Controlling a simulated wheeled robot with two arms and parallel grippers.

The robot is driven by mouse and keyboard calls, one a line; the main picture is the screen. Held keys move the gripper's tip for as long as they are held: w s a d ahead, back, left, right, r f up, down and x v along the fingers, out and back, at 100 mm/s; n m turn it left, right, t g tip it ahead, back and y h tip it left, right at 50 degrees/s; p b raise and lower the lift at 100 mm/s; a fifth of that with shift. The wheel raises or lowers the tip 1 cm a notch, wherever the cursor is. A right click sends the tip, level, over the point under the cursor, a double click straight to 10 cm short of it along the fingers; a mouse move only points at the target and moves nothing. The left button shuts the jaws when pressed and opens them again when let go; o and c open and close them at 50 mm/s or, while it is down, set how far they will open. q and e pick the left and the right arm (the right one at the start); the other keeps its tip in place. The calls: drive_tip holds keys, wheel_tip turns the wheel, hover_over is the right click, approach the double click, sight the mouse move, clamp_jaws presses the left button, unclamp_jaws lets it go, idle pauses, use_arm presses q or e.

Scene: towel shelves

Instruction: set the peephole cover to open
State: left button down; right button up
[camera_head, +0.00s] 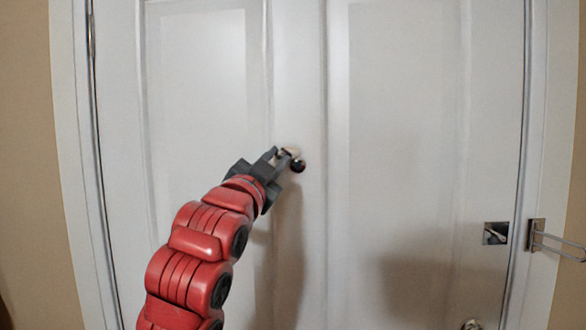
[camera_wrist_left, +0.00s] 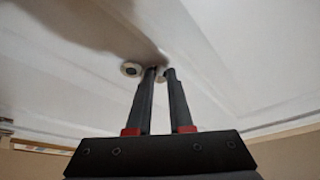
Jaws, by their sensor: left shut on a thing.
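The peephole (camera_head: 298,166) is a dark round spot in the middle of the white door. Its small pale cover (camera_head: 292,152) sits just above it, beside the opening and not over it. My left gripper (camera_head: 284,157) reaches up to it from the lower left and is shut on the cover. In the left wrist view the cover (camera_wrist_left: 162,74) shows as a pale round piece between the two fingertips (camera_wrist_left: 161,71). The peephole (camera_wrist_left: 131,69), a pale ring with a dark centre, shows just left of the fingers. The fingers partly hide the cover. My right gripper is not in view.
The white panelled door (camera_head: 420,130) fills most of the head view. A metal latch plate (camera_head: 496,233) is at its right edge, with a swing-bar guard (camera_head: 550,238) on the frame beside it. A knob (camera_head: 472,325) shows at the bottom right.

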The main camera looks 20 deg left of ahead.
use_arm(q)
drive_tip(key=shift+r+m+g+h, duration=0.2)
drive_tip(key=shift+m+h, duration=0.1)
drive_tip(key=shift+m, duration=0.4)
drive_tip(key=shift+r+m+g+h, duration=0.1)
drive_tip(key=shift+r+m+h, duration=0.15)
drive_tip(key=shift+m, duration=0.45)
drive_tip(key=shift+h, duration=0.25)
drive_tip(key=c, duration=1.2)
unclamp_jaws()
drive_tip(key=o, duration=0.4)
drive_tip(key=shift+w+d, duration=0.1)
drive_tip(key=shift+d, duration=0.15)
drive_tip(key=shift+a, duration=0.1)
